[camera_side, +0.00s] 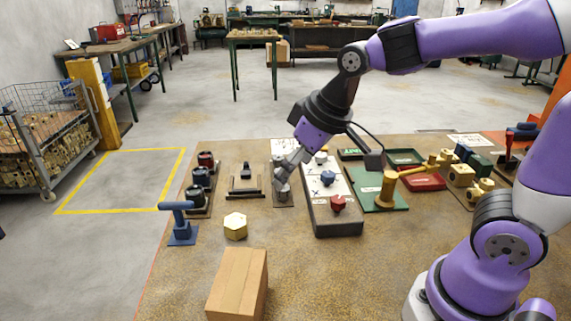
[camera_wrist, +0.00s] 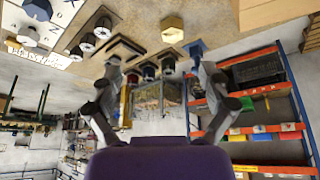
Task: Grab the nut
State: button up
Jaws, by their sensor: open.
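A brass-yellow hexagonal nut (camera_side: 235,226) lies on the brown table, in front of and to the left of my gripper. In the wrist view the nut (camera_wrist: 172,28) shows near the top, a little right of centre, beyond the gap between the fingers. My gripper (camera_side: 282,178) is tilted downward, apart from the nut, close over a small dark plate with a grey piece. In the wrist view my gripper (camera_wrist: 156,58) has its fingers spread wide with nothing held between them. The fingers hide part of the fixtures behind them.
A cardboard box (camera_side: 238,284) stands in front of the nut. A blue stand (camera_side: 181,234) is at its left. Dark knobs on a plate (camera_side: 201,204) stand behind left. Bare table surrounds the nut.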

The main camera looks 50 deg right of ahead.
jog(key=n, duration=0.1)
send_near(237, 222)
jog(key=f, duration=0.1)
jog(key=w+f, duration=0.1)
jog(key=f, duration=0.1)
jog(key=shift+w+a+n+g+y, duration=0.2)
jog(key=shift+w+n+g+y, duration=0.1)
jog(key=shift+w+g, duration=0.1)
jog(key=x, duration=0.6)
jog(key=shift+d, duration=0.35)
grip_shut()
